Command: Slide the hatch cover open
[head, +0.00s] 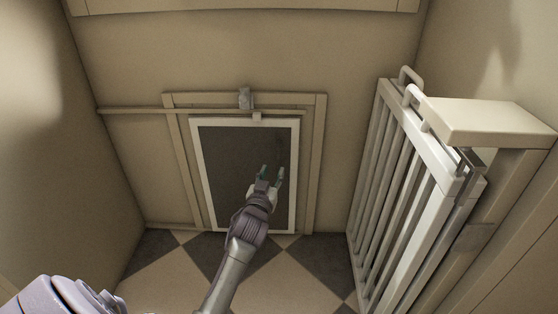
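The hatch cover (230,150) is a dark panel with a white rim, low on the back wall. It stands within a beige door frame (312,165) and covers most of the opening, below a horizontal rail (140,111). My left gripper (272,172) is in front of the panel's right half, its two fingers apart and nothing between them. It overlaps the cover in the picture; I cannot tell whether it touches. My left forearm hides part of the cover's lower edge. My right gripper is not in view.
A small grey latch-like block (245,98) sits at the top of the door frame. A white barred gate (405,190) stands at the right beside a beige post (490,122). Checkered floor (295,272) lies in front of the hatch, with clear wall to its left.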

